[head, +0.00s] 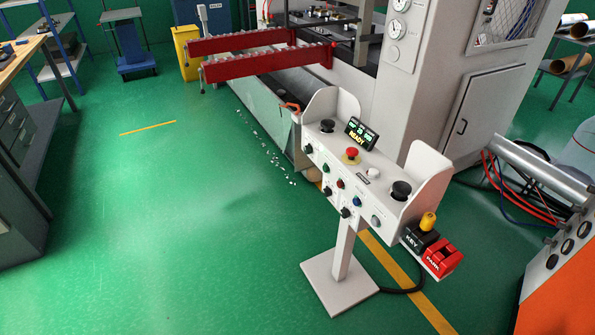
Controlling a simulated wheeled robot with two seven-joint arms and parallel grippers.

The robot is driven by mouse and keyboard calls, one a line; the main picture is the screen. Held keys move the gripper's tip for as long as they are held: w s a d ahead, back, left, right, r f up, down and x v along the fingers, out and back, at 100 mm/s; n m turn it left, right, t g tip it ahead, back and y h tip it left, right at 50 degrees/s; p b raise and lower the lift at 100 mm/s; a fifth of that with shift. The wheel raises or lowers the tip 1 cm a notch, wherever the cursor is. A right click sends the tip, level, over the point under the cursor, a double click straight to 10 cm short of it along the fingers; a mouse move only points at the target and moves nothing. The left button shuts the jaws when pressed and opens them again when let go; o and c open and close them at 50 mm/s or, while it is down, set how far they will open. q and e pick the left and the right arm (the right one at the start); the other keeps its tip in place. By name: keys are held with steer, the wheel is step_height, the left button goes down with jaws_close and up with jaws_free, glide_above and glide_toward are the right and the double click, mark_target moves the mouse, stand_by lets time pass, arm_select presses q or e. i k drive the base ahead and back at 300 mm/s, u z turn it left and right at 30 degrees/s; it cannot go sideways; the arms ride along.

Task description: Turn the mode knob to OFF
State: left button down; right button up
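A white control console (365,178) stands on a single post in the middle right of the head view. Its sloping front carries several small controls. Black knobs show at the left end (308,148), lower down (327,192) and at the bottom (346,212). Their labels are too small to read, so I cannot tell which one is the mode knob or where it points. A small display (360,134) on top shows READY. A red mushroom button (352,153) sits on a yellow base. Neither of my grippers is in view.
Black KEY (421,236) and red PARK (442,259) boxes hang at the console's right end. A large grey machine (480,75) with red forks (265,64) stands behind. An orange-fronted unit (560,298) is at lower right. Green floor left of the console is open.

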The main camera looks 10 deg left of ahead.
mark_target(307, 149)
steer(key=z, duration=0.15)
steer(key=k, duration=0.45)
steer(key=u, duration=1.75)
steer(key=i, duration=1.4)
steer(key=z, duration=0.5)
steer(key=i, duration=1.25)
steer(key=z, duration=1.2)
